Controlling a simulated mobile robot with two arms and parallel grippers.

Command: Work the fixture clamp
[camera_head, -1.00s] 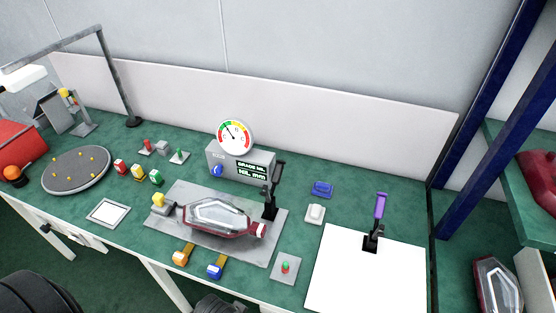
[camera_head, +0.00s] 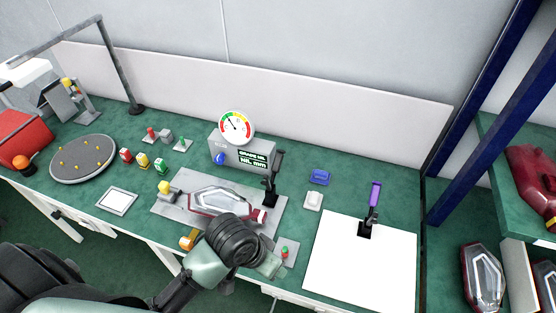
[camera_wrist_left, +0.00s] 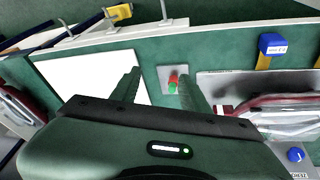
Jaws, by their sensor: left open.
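A tail lamp (camera_head: 220,201) with a clear lens and dark red rim lies on the grey fixture plate (camera_head: 170,213). A clamp with an upright black handle (camera_head: 277,172) stands at the plate's right side, near the lamp. A second clamp with an upright purple handle (camera_head: 375,194) stands on the white sheet. My left gripper (camera_head: 272,264) is by the front edge, near the small plate with a red and green button (camera_head: 285,252). In the left wrist view the left gripper's fingers (camera_wrist_left: 160,78) are apart, with the button (camera_wrist_left: 173,84) between them in the picture. My right gripper is not in view.
A gauge box (camera_head: 240,150) stands behind the fixture. A blue block (camera_head: 320,177) and a white block (camera_head: 313,201) lie between the two clamps. The white sheet (camera_head: 350,270) has bare room.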

